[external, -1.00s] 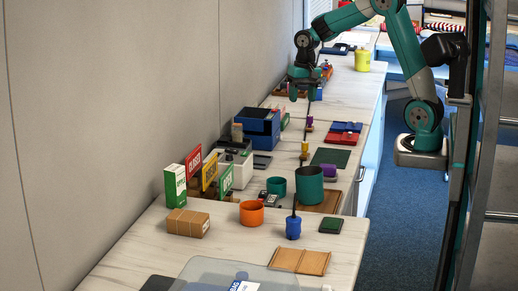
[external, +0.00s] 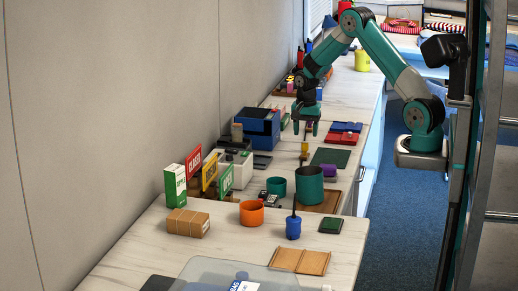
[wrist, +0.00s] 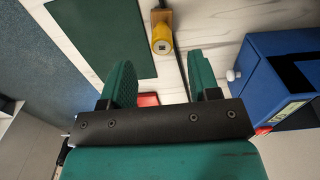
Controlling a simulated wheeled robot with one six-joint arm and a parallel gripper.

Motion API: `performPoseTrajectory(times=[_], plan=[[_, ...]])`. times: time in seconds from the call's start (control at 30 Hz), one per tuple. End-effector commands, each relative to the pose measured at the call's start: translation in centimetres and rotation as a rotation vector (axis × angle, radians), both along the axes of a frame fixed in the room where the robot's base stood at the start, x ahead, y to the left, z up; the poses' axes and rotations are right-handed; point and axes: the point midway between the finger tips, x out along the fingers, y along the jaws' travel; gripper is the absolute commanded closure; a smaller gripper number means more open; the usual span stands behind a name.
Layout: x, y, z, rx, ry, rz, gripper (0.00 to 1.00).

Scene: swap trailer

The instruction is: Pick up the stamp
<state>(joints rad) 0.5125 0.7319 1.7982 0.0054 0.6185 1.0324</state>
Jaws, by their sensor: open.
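A small stamp with a yellow handle and a brown wooden base (external: 304,148) stands on the long pale counter. In the wrist view the yellow stamp (wrist: 162,40) shows between and just beyond my fingertips. My gripper (external: 307,128) points down and is open and empty, above the counter and a little beyond the yellow stamp. In the wrist view my gripper's fingers (wrist: 163,80) are apart with nothing between them. The task's wording does not tell which stamp is meant.
A green mat (external: 330,157) lies right of the stamp, with a red flat case (external: 342,139) behind it. A blue box (external: 260,122) stands to the left. A dark seam or strip (wrist: 181,65) runs beside the stamp. A teal cup (external: 309,184) stands nearer the camera.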

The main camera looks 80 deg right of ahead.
Motion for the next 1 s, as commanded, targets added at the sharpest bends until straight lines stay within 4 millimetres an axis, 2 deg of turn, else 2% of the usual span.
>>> performPoseTrajectory(times=[0.13, 0.4, 0.67, 0.77, 0.9, 1.0], plan=[[0.0, 0.0, -1.3, 0.002, 0.003, 0.001, 0.44], [0.2, 0.0, -5.0, 0.002, 0.002, 0.001, 0.44], [0.2, -0.1, -5.4, 0.000, -0.001, 0.001, 0.44], [0.2, -0.1, -5.4, 0.000, 0.000, 0.001, 0.62], [0.2, -0.1, -5.3, 0.000, 0.000, 0.001, 0.95], [0.2, -0.1, -5.3, 0.000, 0.000, 0.001, 0.97]])
